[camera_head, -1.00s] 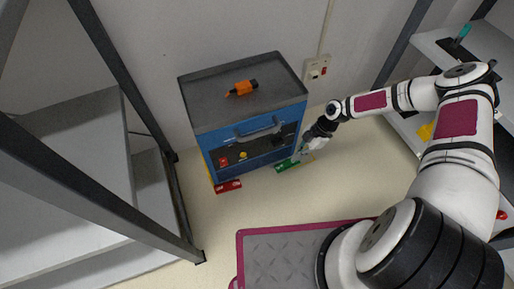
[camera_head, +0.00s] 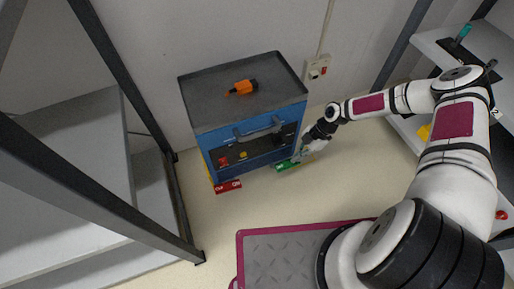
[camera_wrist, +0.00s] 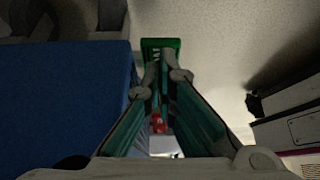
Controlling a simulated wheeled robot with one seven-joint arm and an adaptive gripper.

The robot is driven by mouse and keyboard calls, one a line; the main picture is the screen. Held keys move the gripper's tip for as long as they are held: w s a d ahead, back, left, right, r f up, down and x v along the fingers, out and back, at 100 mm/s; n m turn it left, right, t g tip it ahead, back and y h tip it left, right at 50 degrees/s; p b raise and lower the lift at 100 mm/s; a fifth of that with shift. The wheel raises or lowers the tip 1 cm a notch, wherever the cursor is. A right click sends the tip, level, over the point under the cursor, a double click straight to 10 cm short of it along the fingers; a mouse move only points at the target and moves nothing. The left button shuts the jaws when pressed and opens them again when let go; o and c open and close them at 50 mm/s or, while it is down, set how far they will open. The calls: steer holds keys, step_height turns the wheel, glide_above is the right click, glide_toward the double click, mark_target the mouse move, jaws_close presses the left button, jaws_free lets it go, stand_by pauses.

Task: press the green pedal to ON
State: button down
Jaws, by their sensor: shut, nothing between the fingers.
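The green pedal (camera_head: 281,167) is low at the front right foot of the blue cart (camera_head: 222,139), just above the floor. My gripper (camera_head: 297,158) reaches down from the right, with its tips at the pedal's right end. In the wrist view, the green pedal (camera_wrist: 160,43) shows just beyond the fingertips (camera_wrist: 163,62). The fingers are shut with nothing held. Whether they touch the pedal, and whether it is up or down, I cannot tell. A red pedal (camera_head: 228,186) with white marks is at the cart's front left.
An orange and black tool (camera_head: 242,88) lies on the cart's grey top. A wall socket (camera_head: 317,68) is behind it. Dark-framed shelves (camera_head: 80,110) stand at the left, and a shelf unit (camera_head: 428,42) stands at the right. The floor before the cart is clear.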

step_height(320, 180, up, 7)
steer(key=p, duration=0.3)
steer(key=shift+p, duration=0.3)
stand_by(0.5)
steer(key=shift+f, duration=0.1)
stand_by(0.3)
